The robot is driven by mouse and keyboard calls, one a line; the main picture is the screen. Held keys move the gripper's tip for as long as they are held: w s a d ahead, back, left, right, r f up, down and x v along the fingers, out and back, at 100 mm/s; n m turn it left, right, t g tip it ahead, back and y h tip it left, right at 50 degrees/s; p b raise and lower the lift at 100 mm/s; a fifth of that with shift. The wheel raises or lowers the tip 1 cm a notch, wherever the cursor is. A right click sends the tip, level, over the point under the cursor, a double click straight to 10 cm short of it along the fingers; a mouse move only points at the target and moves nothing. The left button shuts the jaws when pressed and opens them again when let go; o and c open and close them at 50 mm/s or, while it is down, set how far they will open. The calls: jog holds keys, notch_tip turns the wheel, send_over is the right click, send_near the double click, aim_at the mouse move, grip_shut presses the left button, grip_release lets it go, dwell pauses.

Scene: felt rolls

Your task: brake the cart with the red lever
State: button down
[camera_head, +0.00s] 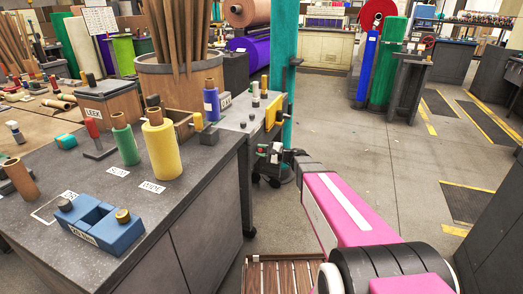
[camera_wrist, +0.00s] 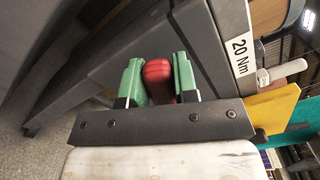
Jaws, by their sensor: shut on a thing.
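A red lever (camera_wrist: 157,85) with a rounded end shows in the wrist view. My gripper (camera_wrist: 158,72) has its two green fingers on either side of the lever's end, shut on it. A grey frame (camera_wrist: 125,70), seemingly the cart's, runs behind the lever. In the head view my gripper (camera_head: 278,160) is at the right side of a grey cart (camera_head: 237,122), below its top. The lever cannot be made out there, and its lower part is hidden in the wrist view.
A yellow panel (camera_head: 273,113) hangs at the cart's right edge, near a teal post (camera_head: 284,45). A dark workbench (camera_head: 150,215) with spools and a blue block (camera_head: 98,223) stands at left.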

dwell(0.3)
jog(key=c, duration=0.9)
grip_release()
jog(key=v, duration=1)
jog(key=shift+s+d+f, duration=0.1)
jog(key=shift+s+d, duration=0.05)
jog(key=shift+d, duration=0.15)
